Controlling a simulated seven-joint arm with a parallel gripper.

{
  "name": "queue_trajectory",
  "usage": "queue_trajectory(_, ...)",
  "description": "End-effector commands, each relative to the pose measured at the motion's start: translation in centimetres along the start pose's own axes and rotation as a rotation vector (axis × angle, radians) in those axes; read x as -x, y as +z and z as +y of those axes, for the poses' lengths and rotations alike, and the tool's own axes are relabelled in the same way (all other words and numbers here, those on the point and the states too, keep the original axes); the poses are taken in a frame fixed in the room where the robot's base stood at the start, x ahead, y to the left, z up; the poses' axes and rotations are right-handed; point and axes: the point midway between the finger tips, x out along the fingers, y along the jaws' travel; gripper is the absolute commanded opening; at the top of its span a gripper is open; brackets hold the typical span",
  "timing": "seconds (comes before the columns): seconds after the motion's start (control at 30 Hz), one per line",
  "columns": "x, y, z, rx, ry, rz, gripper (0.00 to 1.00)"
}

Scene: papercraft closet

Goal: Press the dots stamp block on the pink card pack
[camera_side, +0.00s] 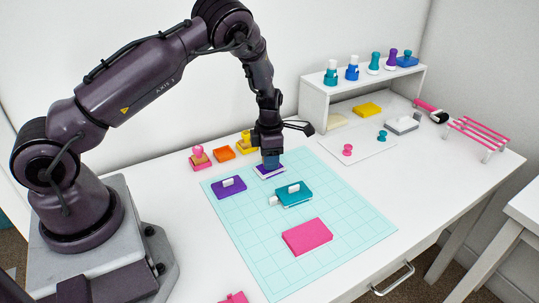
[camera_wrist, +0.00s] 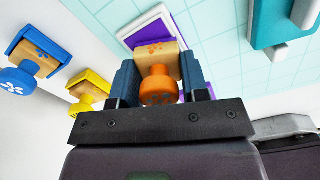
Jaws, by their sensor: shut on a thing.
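My gripper (camera_side: 268,156) is shut on a wooden stamp block (camera_wrist: 169,59) with an orange knob; small orange marks show on its wood. In the wrist view my gripper's fingers (camera_wrist: 158,82) close on both sides of it. The block is over a purple pad with a white rim (camera_side: 270,172), at the back of the cutting mat; this pad also shows in the wrist view (camera_wrist: 149,22). I cannot tell whether the stamp touches the pad. The stamp's underside is hidden. The pink card pack (camera_side: 307,237) lies flat on the front part of the mat, apart from my gripper.
Stamps on coloured bases stand back left. A white shelf (camera_side: 313,107) with bottles is back right.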

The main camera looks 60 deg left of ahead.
Motion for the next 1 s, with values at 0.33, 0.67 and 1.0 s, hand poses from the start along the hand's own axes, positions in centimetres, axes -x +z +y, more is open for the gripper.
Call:
queue_trajectory(0.33,-0.47,-0.01,0.03,0.0,0.001,0.0,0.09)
queue_trajectory(0.67,-0.63,0.0,0.02,0.0,0.001,0.0,0.09)
queue_trajectory(1.0,-0.73,-0.01,0.0,0.0,0.001,0.0,0.09)
